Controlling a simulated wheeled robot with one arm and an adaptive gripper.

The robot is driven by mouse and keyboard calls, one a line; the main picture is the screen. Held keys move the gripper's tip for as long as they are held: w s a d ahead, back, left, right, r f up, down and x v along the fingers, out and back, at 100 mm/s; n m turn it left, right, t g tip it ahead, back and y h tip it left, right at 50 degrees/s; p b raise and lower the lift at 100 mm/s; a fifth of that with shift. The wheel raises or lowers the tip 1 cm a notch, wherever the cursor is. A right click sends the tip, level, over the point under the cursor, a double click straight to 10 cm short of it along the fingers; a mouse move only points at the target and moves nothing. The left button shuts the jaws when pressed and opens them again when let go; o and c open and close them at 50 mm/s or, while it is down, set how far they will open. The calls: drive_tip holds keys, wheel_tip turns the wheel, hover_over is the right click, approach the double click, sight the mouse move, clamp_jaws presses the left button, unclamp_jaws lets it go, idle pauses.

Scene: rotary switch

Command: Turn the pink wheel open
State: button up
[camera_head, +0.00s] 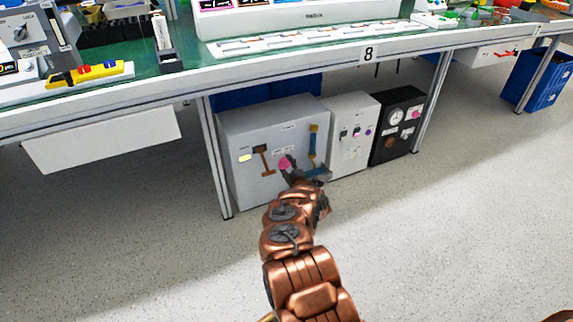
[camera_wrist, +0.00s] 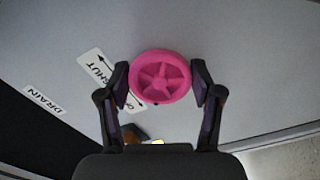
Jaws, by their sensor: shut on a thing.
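The pink wheel (camera_wrist: 160,77) is a spoked handwheel on the front of a grey cabinet (camera_head: 241,134). In the wrist view it lies between the two fingers of my gripper (camera_wrist: 160,82), which are shut on its rim from both sides. In the head view the pink wheel (camera_head: 284,163) shows just beyond my gripper (camera_head: 293,171), partly hidden by it. A white label (camera_wrist: 97,68) with "SHUT" and an arrow is beside the wheel, partly covered by the left finger.
A "DRAIN" label (camera_wrist: 44,100) is on the panel. An orange-brown lever (camera_head: 265,161) and a blue-and-yellow handle (camera_head: 312,147) flank the wheel. A white box (camera_head: 353,160) and a black gauge box (camera_head: 386,150) stand to the right. The workbench (camera_head: 330,50) is above; the floor in front is clear.

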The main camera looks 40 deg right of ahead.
drive_tip(key=n+b, duration=0.2)
drive_tip(key=n, duration=0.2)
drive_tip(key=shift+w+n+b, duration=0.1)
drive_tip(key=shift+n+b, duration=0.2)
drive_tip(key=shift+n, duration=0.1)
drive_tip(key=shift+r+n+b, duration=0.2)
drive_tip(key=shift+n+b, duration=1.35)
drive_tip(key=shift+n, duration=0.95)
drive_tip(key=o, duration=1.1)
drive_tip(key=shift+o, duration=0.2)
